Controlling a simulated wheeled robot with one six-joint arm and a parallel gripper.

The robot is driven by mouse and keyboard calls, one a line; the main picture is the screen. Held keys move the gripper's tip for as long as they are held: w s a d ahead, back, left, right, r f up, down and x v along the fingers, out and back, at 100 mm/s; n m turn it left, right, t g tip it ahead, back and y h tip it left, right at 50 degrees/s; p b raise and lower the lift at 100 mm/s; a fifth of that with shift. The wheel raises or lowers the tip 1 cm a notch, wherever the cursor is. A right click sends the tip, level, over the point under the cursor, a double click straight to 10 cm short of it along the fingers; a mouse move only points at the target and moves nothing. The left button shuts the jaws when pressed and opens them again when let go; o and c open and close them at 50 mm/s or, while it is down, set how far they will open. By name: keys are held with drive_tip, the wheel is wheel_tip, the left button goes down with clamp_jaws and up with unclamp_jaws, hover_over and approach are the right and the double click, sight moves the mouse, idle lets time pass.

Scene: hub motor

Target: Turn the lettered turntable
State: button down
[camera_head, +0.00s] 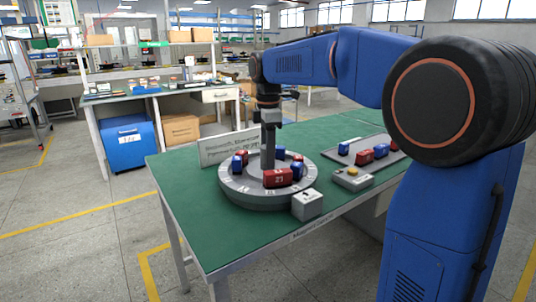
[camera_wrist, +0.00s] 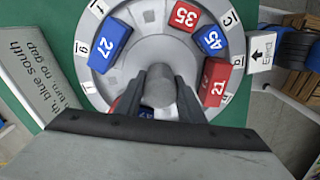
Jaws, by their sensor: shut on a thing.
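The round grey turntable (camera_head: 237,196) lies on the green table, with lettered white tags around its rim; it also fills much of the wrist view (camera_wrist: 98,84). Red and blue numbered magnet blocks stand on its ring: red 21 (camera_wrist: 215,82), blue 27 (camera_wrist: 110,45), red 35 (camera_wrist: 184,16) and blue 45 (camera_wrist: 211,39). More blocks are partly hidden under my gripper. My gripper (camera_wrist: 163,88) points down over the middle, its fingers shut on the grey central post (camera_wrist: 162,70). In the head view my gripper (camera_head: 268,150) hides most of the post.
A white box (camera_head: 307,204) with an arrow label stands beside the turntable's front right. A grey box with a yellow button (camera_head: 352,177) and a grey tray (camera_head: 388,156) with red and blue blocks lie to the right. A printed sign (camera_head: 222,148) stands behind the turntable.

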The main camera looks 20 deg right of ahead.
idle(0.5)
drive_tip(key=c, duration=1.2)
unclamp_jaws()
wheel_tip(320, 180, up, 18)
drive_tip(key=shift+f, duration=0.25)
